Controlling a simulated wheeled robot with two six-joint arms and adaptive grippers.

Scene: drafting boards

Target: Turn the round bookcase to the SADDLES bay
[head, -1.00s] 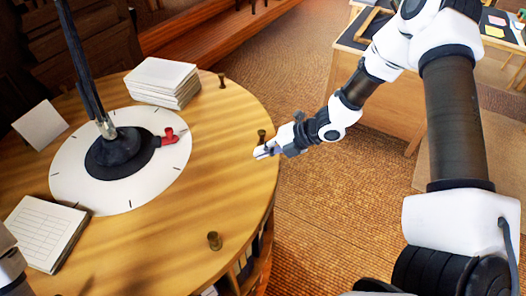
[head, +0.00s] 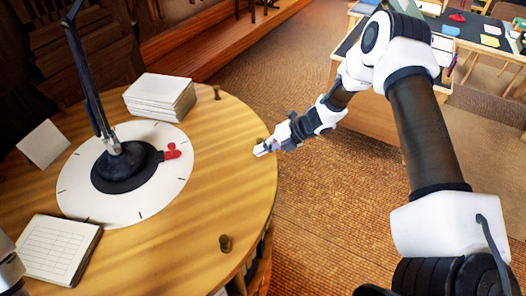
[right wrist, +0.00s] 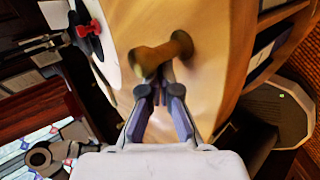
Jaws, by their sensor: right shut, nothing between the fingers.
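The round bookcase (head: 205,190) has a striped wooden top with shelves below its rim. Brass pegs stand near the rim: a far one (head: 216,92), a near one (head: 225,243) and one beside my right gripper. A white dial (head: 75,200) with black ticks lies in the middle, and a red pointer (head: 172,151) sticks out from its black hub. My right gripper (head: 263,149) is shut and empty at the right rim. In the right wrist view the peg (right wrist: 160,54) is just ahead of the fingertips (right wrist: 160,92); I cannot tell if they touch. No bay lettering is readable.
A black lamp post (head: 90,85) rises from the hub. Desks (head: 375,120) stand back right. Floor right of the bookcase is clear.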

